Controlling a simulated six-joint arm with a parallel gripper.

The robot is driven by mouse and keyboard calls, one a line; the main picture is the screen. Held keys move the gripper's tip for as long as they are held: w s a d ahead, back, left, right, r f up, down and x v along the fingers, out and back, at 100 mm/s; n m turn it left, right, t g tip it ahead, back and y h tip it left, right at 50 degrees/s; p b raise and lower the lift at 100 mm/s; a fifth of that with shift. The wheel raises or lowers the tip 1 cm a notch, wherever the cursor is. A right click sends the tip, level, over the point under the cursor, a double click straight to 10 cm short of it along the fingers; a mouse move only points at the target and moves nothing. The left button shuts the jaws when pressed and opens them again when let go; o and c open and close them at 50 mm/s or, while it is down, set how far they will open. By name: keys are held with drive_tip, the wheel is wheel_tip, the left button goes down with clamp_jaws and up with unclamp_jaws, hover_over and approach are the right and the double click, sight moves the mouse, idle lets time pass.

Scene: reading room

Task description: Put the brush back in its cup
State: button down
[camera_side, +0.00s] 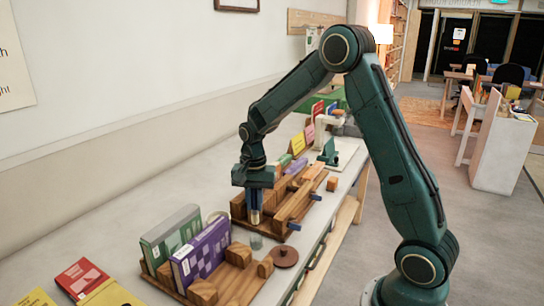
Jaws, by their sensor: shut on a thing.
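My gripper (254,208) points straight down over the bench. It is shut on a slim upright thing, which I take to be the brush (255,218); only a short length of it shows below the fingers. A small, pale, see-through cup (256,241) stands on the bench right under it. From this one view I cannot tell whether the brush's lower end is above the cup's rim or inside it.
In front stands a wooden rack with purple and green books (200,250), beside wooden blocks and a brown round lid (285,256). Behind the gripper is a wooden press-like frame (295,200). Farther back are coloured cards and a green-and-white device (329,150). Bench front right is mostly clear.

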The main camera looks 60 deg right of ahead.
sight(255, 213)
drive_tip(key=shift+f, duration=0.9)
idle(0.8)
drive_tip(key=shift+f, duration=0.7)
drive_tip(key=shift+f, duration=2.6)
idle(2.5)
drive_tip(key=c, duration=1.3)
unclamp_jaws()
